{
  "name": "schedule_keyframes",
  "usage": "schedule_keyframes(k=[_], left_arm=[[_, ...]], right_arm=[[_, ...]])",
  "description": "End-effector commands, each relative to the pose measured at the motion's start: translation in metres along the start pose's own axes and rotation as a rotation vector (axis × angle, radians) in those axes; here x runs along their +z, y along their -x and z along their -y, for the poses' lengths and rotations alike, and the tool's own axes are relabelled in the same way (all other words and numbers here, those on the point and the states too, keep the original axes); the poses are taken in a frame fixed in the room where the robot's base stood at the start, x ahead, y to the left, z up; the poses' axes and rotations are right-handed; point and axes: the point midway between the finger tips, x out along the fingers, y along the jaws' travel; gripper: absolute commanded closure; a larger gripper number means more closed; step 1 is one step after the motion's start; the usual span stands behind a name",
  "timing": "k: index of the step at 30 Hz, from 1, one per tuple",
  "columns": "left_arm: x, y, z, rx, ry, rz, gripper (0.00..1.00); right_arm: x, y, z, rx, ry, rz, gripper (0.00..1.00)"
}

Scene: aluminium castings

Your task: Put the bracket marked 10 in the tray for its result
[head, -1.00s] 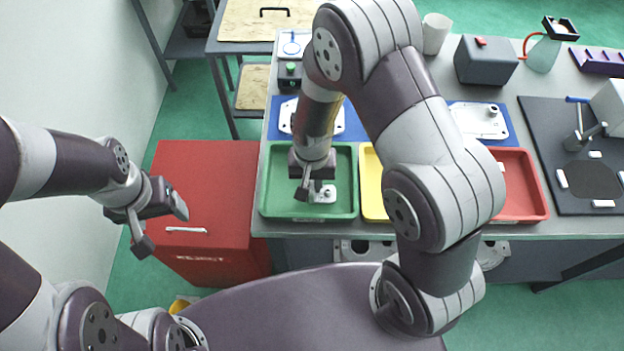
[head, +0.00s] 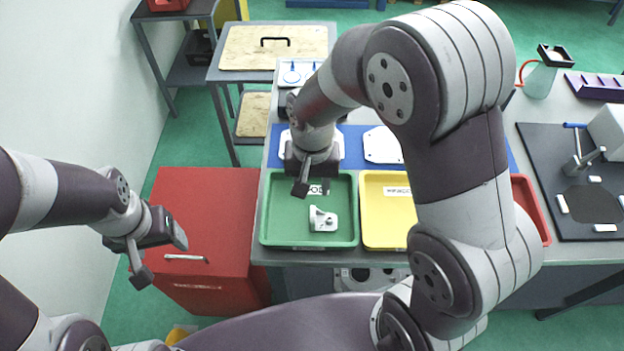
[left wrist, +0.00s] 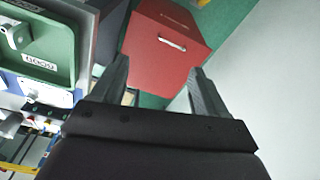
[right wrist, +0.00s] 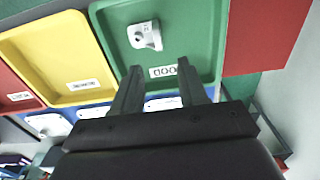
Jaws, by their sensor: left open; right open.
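A pale metal bracket (head: 323,219) lies in the green tray (head: 268,232), near its middle; no number can be read on it. It also shows in the right wrist view (right wrist: 146,35), apart from my fingers. The tray's label reads GOOD in the left wrist view (left wrist: 40,61). My right gripper (head: 316,184) is open and empty above the back edge of the green tray. My left gripper (head: 163,245) is open and empty over the red cabinet. The yellow tray (head: 385,235) looks empty. The red tray (head: 530,208) is mostly hidden behind my right arm.
The red cabinet (head: 210,215) stands left of the bench. Other pale castings lie on a blue mat behind the trays, one a flat plate (head: 382,145). A black board (head: 540,130) with a clamp lies at the right. A side table (head: 270,47) stands at the back left.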

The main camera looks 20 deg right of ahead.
Motion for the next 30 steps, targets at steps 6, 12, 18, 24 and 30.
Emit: schedule_keyframes(k=[6,12,18,24,30], left_arm=[[0.0,0.0,0.0,0.0,0.0,0.0,0.26],[0.0,0.0,0.0,0.0,0.0,0.0,0.26],[0.0,0.0,0.0,0.0,0.0,0.0,0.26],[0.0,0.0,0.0,0.0,0.0,0.0,0.26],[0.0,0.0,0.0,0.0,0.0,0.0,0.57]], right_arm=[[0.019,0.019,-0.05,-0.019,0.143,-0.056,0.58],[0.045,0.021,-0.088,-0.017,0.296,-0.117,0.58],[0.045,0.02,-0.088,-0.017,0.303,-0.117,0.58],[0.045,0.02,-0.088,-0.017,0.302,-0.116,0.58],[0.045,0.02,-0.088,-0.017,0.302,-0.116,0.58]])
